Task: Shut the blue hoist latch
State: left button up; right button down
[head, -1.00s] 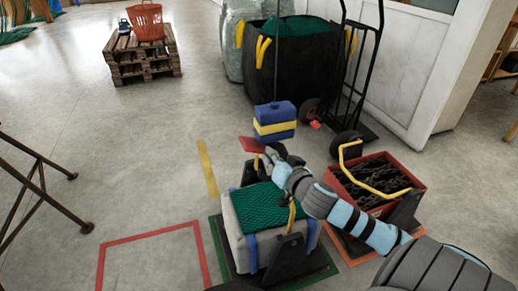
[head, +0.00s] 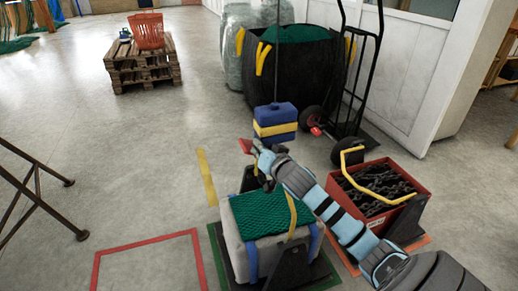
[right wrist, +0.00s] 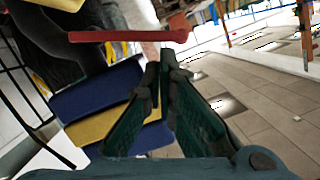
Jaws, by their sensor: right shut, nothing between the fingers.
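The hoist block (head: 275,122) is blue with a yellow band and hangs above the floor behind the green net load. It fills the left of the right wrist view (right wrist: 95,95). A red latch bar (head: 245,146) shows just left of and below the block, and it lies across the top of the right wrist view (right wrist: 128,36). My right gripper (head: 259,152) is shut and empty, its fingertips close to the red bar. In the right wrist view the fingertips (right wrist: 165,62) point just below the bar's right part; I cannot tell whether they touch. My left gripper is out of view.
A grey bale with green net (head: 262,213) stands under my right arm. A red crate of chain with a yellow handle (head: 378,185) is on the right. A hand truck (head: 352,80) and black net bag (head: 300,62) stand behind. Floor at left is mostly clear.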

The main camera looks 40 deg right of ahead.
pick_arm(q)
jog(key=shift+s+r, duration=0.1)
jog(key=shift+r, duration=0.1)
pick_arm(e)
jog(key=shift+a, duration=0.1)
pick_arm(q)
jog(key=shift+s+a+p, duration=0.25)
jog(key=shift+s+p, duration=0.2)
pick_arm(e)
jog(key=shift+w+a+f+n+h, duration=0.1)
jog(key=shift+a+f+n+h, duration=0.1)
jog(key=shift+n+h, duration=0.1)
